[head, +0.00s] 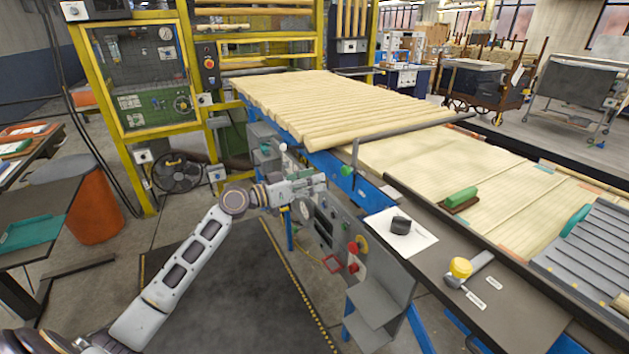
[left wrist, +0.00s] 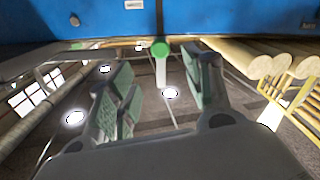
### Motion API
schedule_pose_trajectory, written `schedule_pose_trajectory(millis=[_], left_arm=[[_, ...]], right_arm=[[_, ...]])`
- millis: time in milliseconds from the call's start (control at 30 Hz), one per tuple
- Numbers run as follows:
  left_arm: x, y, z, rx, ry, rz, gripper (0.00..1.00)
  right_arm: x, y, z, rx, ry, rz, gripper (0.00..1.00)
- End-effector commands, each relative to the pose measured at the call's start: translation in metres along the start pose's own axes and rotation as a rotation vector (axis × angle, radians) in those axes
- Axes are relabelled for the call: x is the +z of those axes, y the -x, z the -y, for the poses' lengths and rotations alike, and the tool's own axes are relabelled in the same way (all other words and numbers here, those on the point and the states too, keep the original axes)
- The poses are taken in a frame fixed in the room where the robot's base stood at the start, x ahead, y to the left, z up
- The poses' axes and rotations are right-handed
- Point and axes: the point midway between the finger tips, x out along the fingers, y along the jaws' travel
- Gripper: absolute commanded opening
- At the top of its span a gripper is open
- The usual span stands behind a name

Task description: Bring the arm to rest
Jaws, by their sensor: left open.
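My left arm comes in from the lower left in the head view and reaches out to the front side of the line. My left gripper (head: 318,183) is beside the blue rail, just left of a green knob (head: 346,171) in the picture. In the left wrist view my left gripper (left wrist: 160,88) has its two fingers spread apart with nothing held between them. The green knob (left wrist: 160,48) on a pale stem shows past the gap between the fingers; the gripper looks clear of it. My right gripper is not in view.
Pale turned logs (head: 330,105) lie side by side on the line. A control panel with a red button (head: 353,248) sits below the gripper. A dark ledge with a yellow knob (head: 460,267) is at the right. The dark floor mat (head: 235,300) is clear.

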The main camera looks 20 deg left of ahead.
Motion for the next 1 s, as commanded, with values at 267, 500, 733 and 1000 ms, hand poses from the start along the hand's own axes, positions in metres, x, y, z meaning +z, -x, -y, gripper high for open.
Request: schedule_pose_trajectory(millis=[267,500,733,1000], left_arm=[[0.000,0.000,0.000,0.000,0.000,0.000,0.51],[0.002,0.000,-0.001,0.000,0.000,0.004,0.51],[0.031,-0.002,-0.015,0.011,-0.006,0.068,0.51],[0.105,0.003,-0.051,0.022,-0.026,0.247,0.51]], right_arm=[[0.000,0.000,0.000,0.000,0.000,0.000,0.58],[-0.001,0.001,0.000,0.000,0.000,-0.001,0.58],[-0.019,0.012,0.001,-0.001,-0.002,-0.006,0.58],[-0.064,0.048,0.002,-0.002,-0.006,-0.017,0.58]])
